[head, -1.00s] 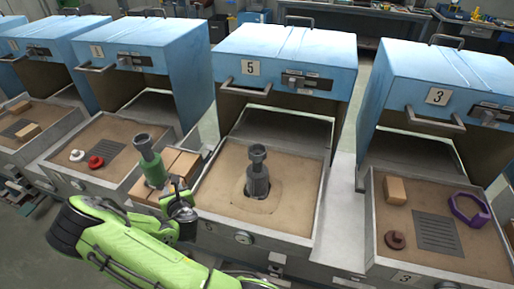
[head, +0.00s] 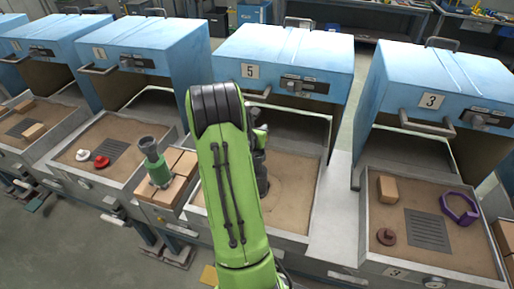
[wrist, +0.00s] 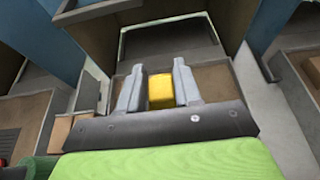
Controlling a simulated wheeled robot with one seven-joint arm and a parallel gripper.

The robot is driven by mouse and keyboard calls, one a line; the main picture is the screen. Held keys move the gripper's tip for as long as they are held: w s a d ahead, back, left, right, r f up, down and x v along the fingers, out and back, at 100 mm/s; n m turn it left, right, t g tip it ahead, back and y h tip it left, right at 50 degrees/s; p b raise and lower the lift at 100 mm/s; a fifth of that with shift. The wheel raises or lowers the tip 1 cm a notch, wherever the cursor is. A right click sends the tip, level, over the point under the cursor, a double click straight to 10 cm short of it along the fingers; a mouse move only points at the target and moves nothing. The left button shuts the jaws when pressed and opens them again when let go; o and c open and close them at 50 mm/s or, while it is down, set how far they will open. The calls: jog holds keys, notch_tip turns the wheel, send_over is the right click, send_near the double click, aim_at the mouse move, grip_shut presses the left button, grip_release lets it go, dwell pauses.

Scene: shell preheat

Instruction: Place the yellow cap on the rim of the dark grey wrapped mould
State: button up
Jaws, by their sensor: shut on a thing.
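The dark grey mould (head: 262,178) stands in the sand of drawer 5 in the head view, mostly hidden behind my green arm. Its rim cannot be made out clearly. In the wrist view, my gripper (wrist: 159,76) is shut on the yellow cap (wrist: 161,92), which sits between the two grey fingers. The cap is hidden in the head view. My arm reaches up over drawer 5, but the exact gap between cap and mould cannot be told.
A green mould (head: 156,165) stands on tan blocks left of drawer 5. Drawer 3 at right holds a tan block (head: 387,189), a brown piece (head: 386,237) and a purple ring (head: 459,209). Blue oven hoods (head: 283,62) stand behind the drawers.

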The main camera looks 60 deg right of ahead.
notch_tip(320, 180, down, 6)
jog(key=shift+f+b, duration=0.1)
jog(key=shift+b, duration=0.55)
jog(key=o, duration=1)
jog(key=w+a+r+m+t+y+b, duration=0.15)
jog(key=a+r+m, duration=0.3)
jog(key=a, duration=0.55)
jog(key=a+r+m+y, duration=0.3)
jog(key=a+m, duration=0.3)
jog(key=a, duration=0.4)
jog(key=w+a+r+m+t+y, duration=0.15)
jog(key=a+r+m, duration=0.3)
jog(key=a, duration=0.55)
jog(key=s+a+r+m+y, duration=0.1)
jog(key=s+a+y, duration=0.1)
jog(key=a, duration=0.4)
jog(key=s+a+r+m+y, duration=0.2)
jog(key=s+a, duration=0.2)
jog(key=a, duration=0.2)
jog(key=s+a+r+m+y, duration=0.1)
jog(key=s+a+y, duration=0.2)
jog(key=a, duration=0.3)
jog(key=shift+s+r+m+t, duration=0.1)
jog(key=shift+r+m+t, duration=0.1)
jog(key=shift+m+t, duration=0.15)
